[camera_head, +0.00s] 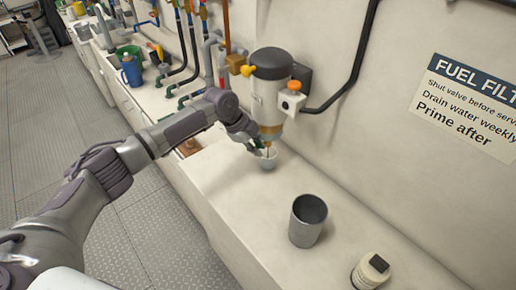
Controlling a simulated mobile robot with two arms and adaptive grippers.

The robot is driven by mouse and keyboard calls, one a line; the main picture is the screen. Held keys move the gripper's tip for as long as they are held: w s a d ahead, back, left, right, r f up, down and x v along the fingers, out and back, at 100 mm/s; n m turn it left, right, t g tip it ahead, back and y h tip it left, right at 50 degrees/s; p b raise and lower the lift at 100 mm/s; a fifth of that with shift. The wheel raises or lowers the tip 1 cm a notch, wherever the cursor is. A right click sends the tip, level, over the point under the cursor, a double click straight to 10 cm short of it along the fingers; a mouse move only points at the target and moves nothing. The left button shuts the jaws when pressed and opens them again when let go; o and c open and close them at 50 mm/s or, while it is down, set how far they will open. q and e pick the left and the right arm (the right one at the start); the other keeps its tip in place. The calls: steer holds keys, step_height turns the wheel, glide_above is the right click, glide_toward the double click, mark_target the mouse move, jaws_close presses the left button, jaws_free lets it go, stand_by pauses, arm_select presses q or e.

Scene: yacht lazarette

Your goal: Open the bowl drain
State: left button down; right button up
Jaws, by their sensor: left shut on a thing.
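The fuel filter (268,95), a pale cylinder with a dark grey cap, is fixed to the wall. Its amber bowl (270,131) is at the bottom, with the bowl drain (267,147) under it, small and mostly hidden by the fingers. My left gripper (262,146) reaches in from the left and is shut on the bowl drain. A small pale cup (268,162) stands on the ledge right below the drain and the fingertips. My right gripper is not in view.
A grey open canister (307,220) and a cream round part with a dark top (371,271) stand on the white ledge (235,185). Pipes, valves and a blue jug (131,72) are farther back.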

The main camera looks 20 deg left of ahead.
arm_select(q)
steer(key=c, duration=1.1)
jaws_free()
steer(key=shift+r, duration=0.15)
steer(key=shift+a+r, duration=0.15)
steer(key=shift+r, duration=0.2)
steer(key=shift+s+v, duration=0.2)
steer(key=shift+v, duration=3.3)
steer(key=shift+a+f, duration=0.1)
